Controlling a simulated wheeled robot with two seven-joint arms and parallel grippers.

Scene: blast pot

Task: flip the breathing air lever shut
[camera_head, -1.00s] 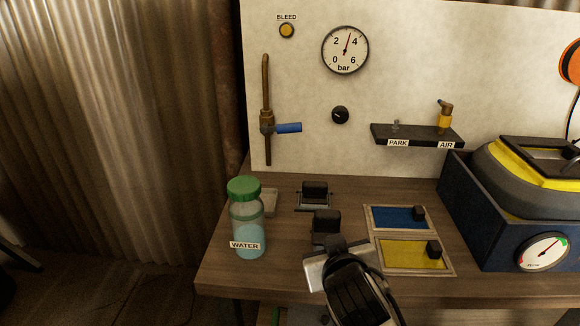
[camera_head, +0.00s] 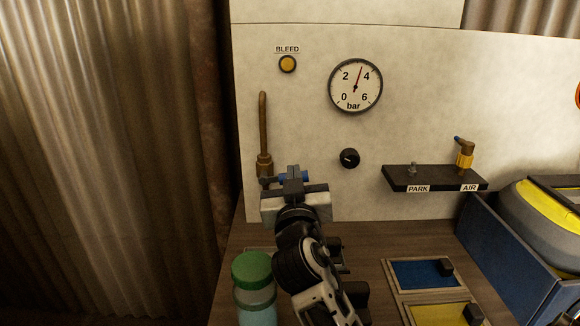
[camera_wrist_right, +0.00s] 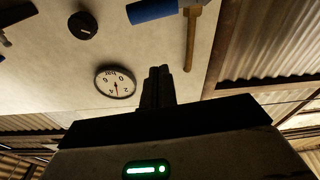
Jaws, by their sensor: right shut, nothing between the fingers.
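The blue lever handle (camera_wrist_right: 152,10) sticks out sideways from a brass pipe (camera_head: 263,125) on the pale panel. In the head view it is mostly hidden behind my right gripper (camera_head: 292,174), and only bits of blue show beside the fingers. In the wrist view the right gripper (camera_wrist_right: 157,72) is shut and empty. Its fingertips appear apart from the lever, with panel showing between them. The lever lies crosswise to the pipe. My left gripper is not in view.
A gauge (camera_head: 355,86), a black knob (camera_head: 349,158) and a bleed button (camera_head: 288,64) are on the panel. A shelf (camera_head: 407,178) juts out at right. A green-capped water jar (camera_head: 252,269) stands on the bench below. The panel between pipe and gauge is clear.

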